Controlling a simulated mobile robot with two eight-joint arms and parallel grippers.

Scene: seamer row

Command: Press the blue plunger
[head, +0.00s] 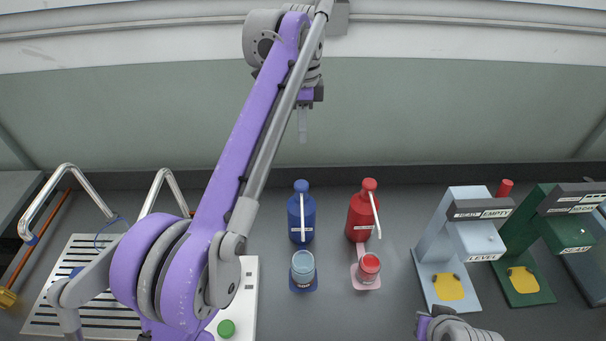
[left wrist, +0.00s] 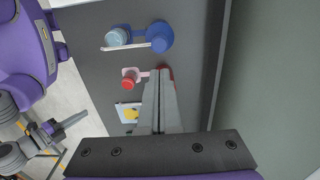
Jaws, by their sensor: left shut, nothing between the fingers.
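The blue plunger (head: 301,187) is the round cap on top of the upright blue bottle (head: 309,215), in the middle of the counter. A pale spout runs down the bottle's front. In the left wrist view the plunger (left wrist: 159,44) shows from above, at the top. My left gripper (head: 303,141) is shut and empty, pointing down. In the head view its tip appears above the plunger with a gap. In the left wrist view its fingers (left wrist: 160,74) lie nearer the red bottle. My right gripper (left wrist: 82,117) shows small in the left wrist view; its finger opening is unclear.
A pale blue cup (head: 303,268) stands before the blue bottle. A red bottle (head: 359,222) and red cup (head: 368,268) stand to the right. Grey (head: 466,250) and green (head: 528,262) stands are farther right. A rack (head: 75,290) is left. The back wall (head: 430,120) is close behind.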

